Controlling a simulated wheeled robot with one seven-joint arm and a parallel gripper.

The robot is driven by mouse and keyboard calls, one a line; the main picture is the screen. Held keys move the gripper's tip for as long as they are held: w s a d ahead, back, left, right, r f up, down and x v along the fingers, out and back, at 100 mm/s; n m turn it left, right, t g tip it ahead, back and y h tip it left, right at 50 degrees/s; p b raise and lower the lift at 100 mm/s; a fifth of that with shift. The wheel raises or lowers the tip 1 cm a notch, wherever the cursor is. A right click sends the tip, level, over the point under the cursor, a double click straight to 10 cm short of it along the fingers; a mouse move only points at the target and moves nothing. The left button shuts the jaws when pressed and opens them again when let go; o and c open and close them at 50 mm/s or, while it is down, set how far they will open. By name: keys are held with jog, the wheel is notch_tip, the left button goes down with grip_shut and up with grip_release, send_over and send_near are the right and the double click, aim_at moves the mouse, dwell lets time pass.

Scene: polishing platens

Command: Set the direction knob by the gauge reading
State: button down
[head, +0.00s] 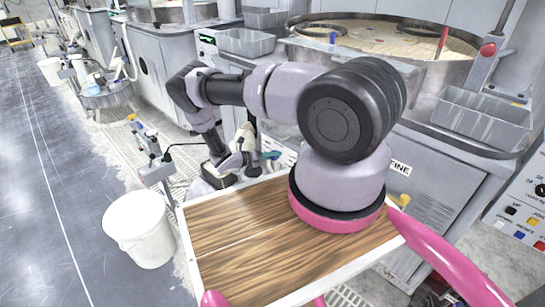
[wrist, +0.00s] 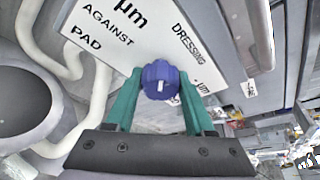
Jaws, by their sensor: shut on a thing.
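In the wrist view a blue knob (wrist: 159,73) with a short white mark near its lower edge sits on a white panel (wrist: 95,42). The panel reads "AGAINST PAD", "DRESSING" and "µm". My gripper (wrist: 158,86) has its teal fingers on either side of the knob and is shut on it. In the head view my gripper (head: 268,156) is low against the front of the grey machine (head: 430,170), and the knob is hidden there. I cannot make out a gauge dial or its reading.
A lit green display (head: 207,39) is on the cabinet behind my arm, too small to read. A white bucket (head: 140,228) stands on the floor at left. White hoses (wrist: 85,100) run left of the panel. A control panel (head: 520,208) is at far right.

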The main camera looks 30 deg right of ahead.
dwell(0.3)
jog(key=shift+c, duration=1.3)
grip_release()
jog(key=shift+a, duration=0.1)
jog(key=v, duration=1)
jog(key=shift+a, duration=0.3)
jog(key=shift+r, duration=0.1)
